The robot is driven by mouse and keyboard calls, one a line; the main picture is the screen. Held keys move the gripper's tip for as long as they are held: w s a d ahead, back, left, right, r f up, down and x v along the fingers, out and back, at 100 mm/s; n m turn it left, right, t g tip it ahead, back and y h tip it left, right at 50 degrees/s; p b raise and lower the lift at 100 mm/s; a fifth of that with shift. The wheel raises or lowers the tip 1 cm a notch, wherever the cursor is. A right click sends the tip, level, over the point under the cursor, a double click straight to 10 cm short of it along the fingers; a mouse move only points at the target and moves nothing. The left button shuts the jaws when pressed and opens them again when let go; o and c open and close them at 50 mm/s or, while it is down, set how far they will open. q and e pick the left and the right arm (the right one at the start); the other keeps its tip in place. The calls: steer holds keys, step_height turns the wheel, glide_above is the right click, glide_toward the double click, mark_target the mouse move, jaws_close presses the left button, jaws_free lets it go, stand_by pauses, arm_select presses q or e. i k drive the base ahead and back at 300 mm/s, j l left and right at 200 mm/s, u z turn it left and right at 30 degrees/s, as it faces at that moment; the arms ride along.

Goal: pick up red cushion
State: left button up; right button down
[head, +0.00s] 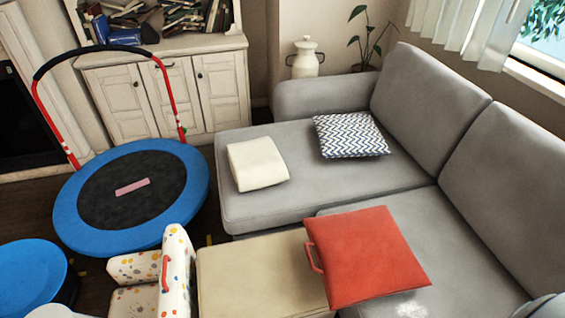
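The red cushion (366,255) lies flat on the grey sofa (455,232), near the front edge of its right-hand seat. It is square, with a red loop handle (313,257) on its left side. Its left part reaches the edge of a beige block-like seat (255,272) beside the sofa. Nothing covers the cushion. Neither of my grippers can be made out in the head view.
A zigzag-patterned cushion (350,135) and a cream folded item (257,164) lie on the sofa's far seat. A blue trampoline (85,233) with a red-and-black handlebar stands at left. A dotted children's chair (176,275) stands left of the beige seat.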

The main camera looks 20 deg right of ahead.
mark_target(362, 255)
steer(key=j+z, duration=0.15)
steer(key=z, duration=0.35)
steer(key=j+z, duration=0.2)
steer(key=z, duration=0.25)
steer(key=j+z, duration=0.15)
steer(key=z, duration=0.35)
steer(key=k+j+z, duration=0.1)
steer(key=z, duration=0.4)
steer(key=k+j, duration=0.1)
steer(key=k, duration=0.05)
